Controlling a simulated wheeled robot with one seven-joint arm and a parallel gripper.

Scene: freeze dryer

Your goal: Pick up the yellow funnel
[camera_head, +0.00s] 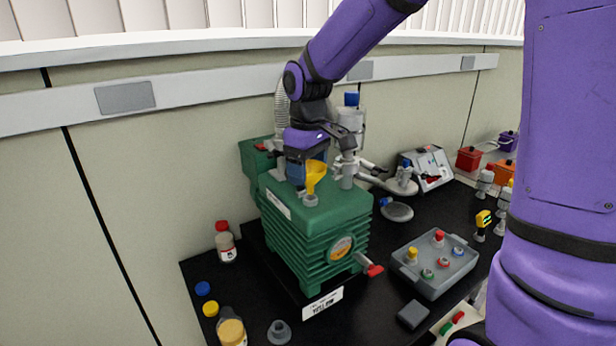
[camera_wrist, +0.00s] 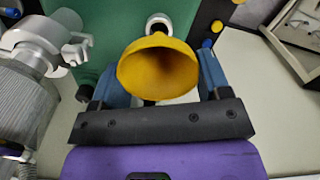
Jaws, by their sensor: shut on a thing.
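The yellow funnel (camera_head: 315,175) is at the top of the green pump (camera_head: 325,215), just above a small grey port (camera_head: 310,200). My gripper (camera_head: 308,178) is at the funnel, with its fingers on either side of it. In the wrist view the yellow funnel (camera_wrist: 158,68) shows its wide open mouth between the blue fingers of my gripper (camera_wrist: 155,85), which is shut on it. A pale round port shows behind the funnel there. I cannot tell whether the funnel's lower end still touches the port.
Grey metal pipework (camera_head: 348,150) stands close to the right of my gripper. A grey tray (camera_head: 435,265) with small coloured-topped parts lies right of the pump. Bottles and loose caps stand at the left. A red-handled valve (camera_head: 370,268) sticks out in front.

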